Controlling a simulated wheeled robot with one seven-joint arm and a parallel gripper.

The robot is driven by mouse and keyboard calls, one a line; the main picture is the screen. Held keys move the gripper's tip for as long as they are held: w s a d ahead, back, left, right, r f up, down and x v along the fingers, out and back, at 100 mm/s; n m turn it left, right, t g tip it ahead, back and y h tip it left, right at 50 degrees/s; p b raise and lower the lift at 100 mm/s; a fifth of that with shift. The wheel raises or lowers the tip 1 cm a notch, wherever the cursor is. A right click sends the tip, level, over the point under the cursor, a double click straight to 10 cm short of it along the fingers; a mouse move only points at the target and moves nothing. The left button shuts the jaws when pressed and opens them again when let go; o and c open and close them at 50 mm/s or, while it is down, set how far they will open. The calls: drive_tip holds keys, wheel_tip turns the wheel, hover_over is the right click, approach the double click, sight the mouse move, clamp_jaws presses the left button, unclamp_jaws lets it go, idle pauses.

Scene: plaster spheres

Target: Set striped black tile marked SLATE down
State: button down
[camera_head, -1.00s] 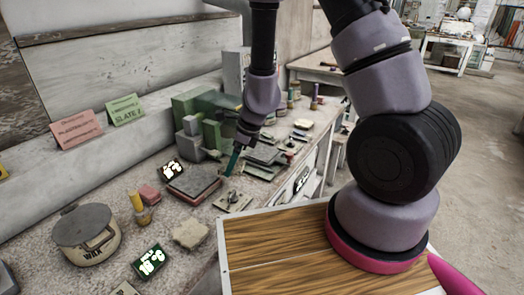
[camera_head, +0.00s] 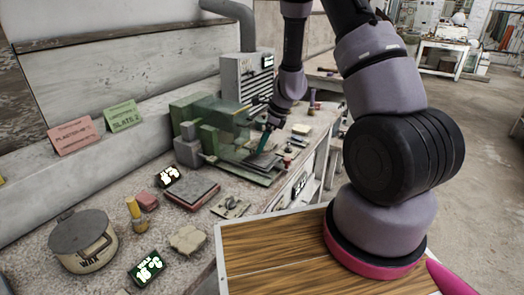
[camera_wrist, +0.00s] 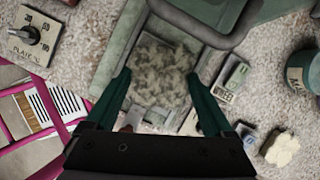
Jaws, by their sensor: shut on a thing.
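My gripper (camera_head: 266,143) is over the green machine (camera_head: 215,128), with its teal fingers pointing down. In the wrist view the two fingers (camera_wrist: 160,92) stand apart on either side of a dark, mottled grey-green tile (camera_wrist: 162,70). The gripper is shut on this tile. In the head view the tile (camera_head: 262,161) shows as a dark plate at the fingertips, low over the machine's flat bed. I cannot make out stripes or the word SLATE on it, nor whether its underside touches the bed.
A green card reading SLATE 2 (camera_head: 123,115) and a pink card (camera_head: 73,136) stand at the back. A lidded pot (camera_head: 83,240), a grey-and-red block (camera_head: 191,190) and black pieces with bright marks (camera_head: 146,268) lie on the bench. A dial (camera_wrist: 30,35) is left in the wrist view.

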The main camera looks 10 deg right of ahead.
drive_tip(key=shift+s+a+f, duration=0.15)
drive_tip(key=shift+f, duration=1.5)
drive_tip(key=shift+f, duration=0.15)
unclamp_jaws()
